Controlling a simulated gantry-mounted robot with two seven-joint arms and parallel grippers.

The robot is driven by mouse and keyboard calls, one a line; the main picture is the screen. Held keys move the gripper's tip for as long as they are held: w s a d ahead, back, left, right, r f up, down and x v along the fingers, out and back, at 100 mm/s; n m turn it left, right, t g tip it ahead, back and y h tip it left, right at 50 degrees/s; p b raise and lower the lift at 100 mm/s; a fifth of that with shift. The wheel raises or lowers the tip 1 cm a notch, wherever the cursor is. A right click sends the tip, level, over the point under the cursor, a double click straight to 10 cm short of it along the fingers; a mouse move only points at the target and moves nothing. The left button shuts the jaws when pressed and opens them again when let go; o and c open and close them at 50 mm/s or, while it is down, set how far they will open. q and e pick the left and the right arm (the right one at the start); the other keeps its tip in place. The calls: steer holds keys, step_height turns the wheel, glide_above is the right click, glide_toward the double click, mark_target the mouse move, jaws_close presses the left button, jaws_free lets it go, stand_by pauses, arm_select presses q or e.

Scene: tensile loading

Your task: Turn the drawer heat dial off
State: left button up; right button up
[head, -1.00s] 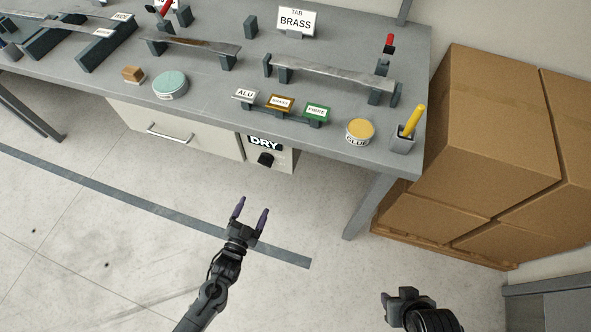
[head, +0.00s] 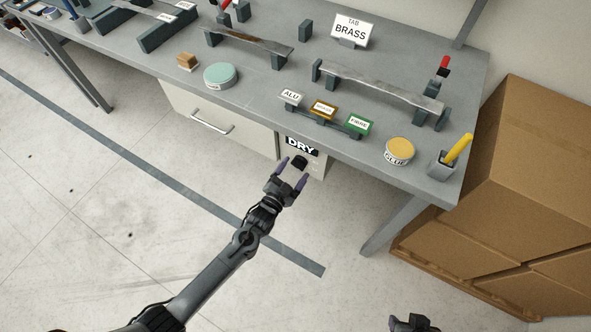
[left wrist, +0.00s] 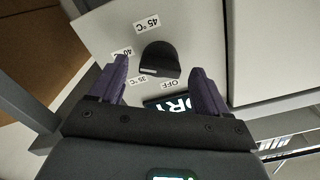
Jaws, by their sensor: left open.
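The black heat dial (head: 299,162) is on the front of the pale drawer unit under the bench, below the DRY sign (head: 301,146). In the left wrist view the dial (left wrist: 160,58) shows with labels 45 °C, 40, 35 °C and OFF (left wrist: 166,85) around it; I cannot tell for sure which one it points to. My left gripper (head: 293,171) is open in front of the dial. Its purple fingertips lie either side of the dial in the wrist view, with no clear contact. My right gripper (head: 412,323) is cut off at the bottom edge.
The drawer (head: 222,119) with its handle (head: 212,122) is left of the dial panel. The grey bench top (head: 262,95) overhangs above, carrying label stands, a glue tin (head: 399,151) and metal strips. Cardboard boxes (head: 535,160) stand at the right. The floor in front is clear.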

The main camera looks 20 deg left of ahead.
arm_select(q)
steer(key=shift+w+d, duration=0.15)
steer(key=shift+w, duration=0.6)
steer(key=c, duration=1)
steer(key=shift+c, duration=0.2)
